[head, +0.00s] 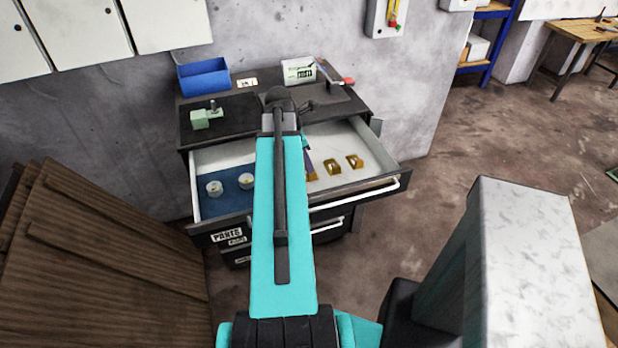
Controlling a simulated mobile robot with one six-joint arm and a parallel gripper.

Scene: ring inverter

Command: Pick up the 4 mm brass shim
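Brass pieces lie in the open top drawer (230,158) of the cabinet. One brass piece (354,161) is at the right, another brass piece (332,167) is left of it, and a third brass piece (312,173) shows just beside my arm. Their thickness marks are too small to read, so I cannot tell which is the 4 mm shim. My teal arm reaches over the drawer and hides its middle. My gripper is mostly hidden behind the arm; its fingertips and anything between them cannot be made out.
Two pale round parts (214,187) (246,181) sit on the drawer's blue left section. On the cabinet top are a blue bin (204,75), a green fixture (206,117) and a white box (299,71). Brown boards (110,260) lean at left; a pale block (530,260) stands at right.

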